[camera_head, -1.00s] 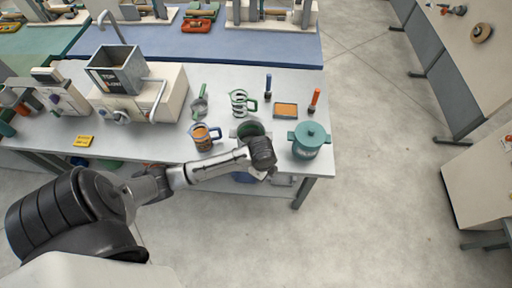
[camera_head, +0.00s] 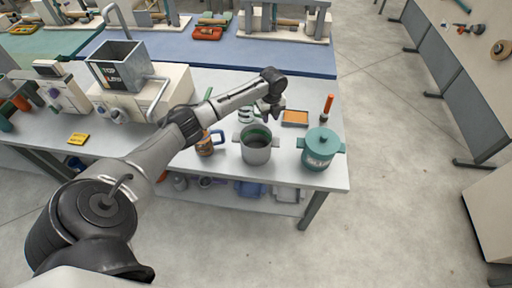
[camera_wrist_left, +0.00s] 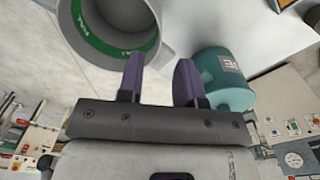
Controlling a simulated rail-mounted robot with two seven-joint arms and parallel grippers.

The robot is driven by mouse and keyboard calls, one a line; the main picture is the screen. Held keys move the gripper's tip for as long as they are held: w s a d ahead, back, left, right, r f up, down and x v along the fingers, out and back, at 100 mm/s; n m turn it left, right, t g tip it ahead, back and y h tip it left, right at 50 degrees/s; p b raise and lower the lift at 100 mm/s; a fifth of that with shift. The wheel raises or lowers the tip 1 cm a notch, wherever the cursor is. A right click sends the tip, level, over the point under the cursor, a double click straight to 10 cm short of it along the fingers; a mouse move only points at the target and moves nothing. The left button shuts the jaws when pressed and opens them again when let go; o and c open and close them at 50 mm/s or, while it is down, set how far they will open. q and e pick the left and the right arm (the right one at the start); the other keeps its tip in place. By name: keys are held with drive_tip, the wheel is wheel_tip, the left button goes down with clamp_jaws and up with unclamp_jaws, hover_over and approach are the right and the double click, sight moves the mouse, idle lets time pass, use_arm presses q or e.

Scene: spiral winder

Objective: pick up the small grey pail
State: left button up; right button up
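The small grey pail (camera_head: 256,152) stands upright on the light grey bench, with side handles and a green band inside its rim. My left gripper (camera_head: 269,110) is behind and above the pail in the head view. In the left wrist view its two purple-grey fingers (camera_wrist_left: 158,80) are apart with nothing between them, the pail beyond the left finger. My right gripper is not in view.
A lidded teal pot (camera_head: 320,150) stands right of the pail and shows close to the right finger in the wrist view. An orange tray (camera_head: 295,118) and a red-orange marker (camera_head: 328,105) lie behind. The bench front edge is near.

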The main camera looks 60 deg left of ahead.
sight(268, 131)
use_arm(q)
drive_tip(key=shift+s+d+f+b, duration=0.1)
drive_tip(key=shift+f+b, duration=0.05)
drive_tip(key=shift+f, duration=2.05)
drive_tip(key=shift+s+f+b, duration=0.1)
drive_tip(key=shift+f+b, duration=0.05)
drive_tip(key=shift+f, duration=2)
clamp_jaws()
